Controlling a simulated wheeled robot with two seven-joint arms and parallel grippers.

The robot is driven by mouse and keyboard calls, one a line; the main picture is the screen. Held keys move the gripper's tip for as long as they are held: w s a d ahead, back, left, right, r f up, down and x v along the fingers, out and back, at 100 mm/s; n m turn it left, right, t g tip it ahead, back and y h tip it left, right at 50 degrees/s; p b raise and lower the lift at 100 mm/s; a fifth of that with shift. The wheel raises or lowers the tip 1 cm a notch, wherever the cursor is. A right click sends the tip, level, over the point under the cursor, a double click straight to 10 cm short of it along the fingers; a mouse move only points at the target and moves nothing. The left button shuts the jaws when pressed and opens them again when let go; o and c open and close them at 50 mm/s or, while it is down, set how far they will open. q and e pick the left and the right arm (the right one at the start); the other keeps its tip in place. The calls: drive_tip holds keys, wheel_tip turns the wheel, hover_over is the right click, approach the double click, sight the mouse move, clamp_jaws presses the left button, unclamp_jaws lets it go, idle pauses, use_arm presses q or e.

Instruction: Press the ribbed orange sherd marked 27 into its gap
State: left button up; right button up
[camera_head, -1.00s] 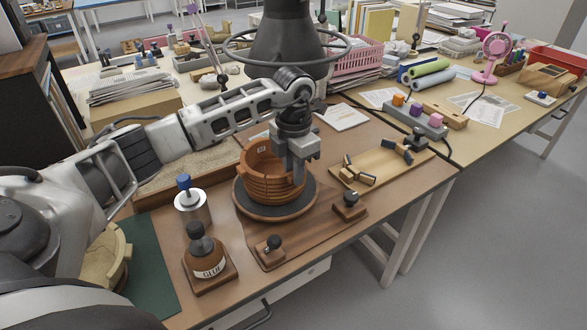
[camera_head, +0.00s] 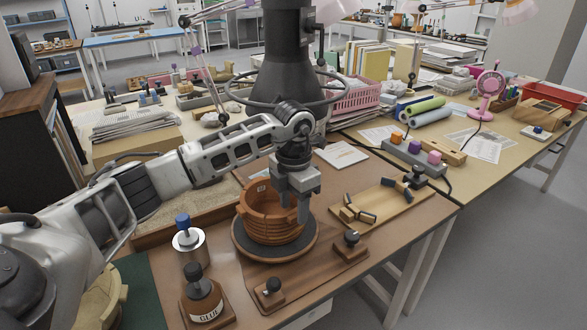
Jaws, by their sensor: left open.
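The ribbed orange pot (camera_head: 268,226) stands upright on a dark round turntable (camera_head: 247,250) on the brown work table. Its rim is uneven. My left gripper (camera_head: 296,212) points down at the pot's right side, with its fingers open by the wall and rim. I cannot tell whether they touch the pot. The gripper hides part of the right wall. I cannot make out the sherd marked 27 as a separate piece, nor read any number. My right gripper is not in view.
A glue bottle (camera_head: 203,301) and a metal pot with a blue-topped brush (camera_head: 190,243) stand left of the turntable. Black-knobbed wooden blocks (camera_head: 270,293) (camera_head: 351,246) stand in front and to the right. A wooden board (camera_head: 395,200) with dark-ended pieces lies further right.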

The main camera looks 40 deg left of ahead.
sight(293, 214)
use_arm(q)
wheel_tip(293, 214, up, 14)
drive_tip(key=shift+r, duration=0.2)
idle(0.5)
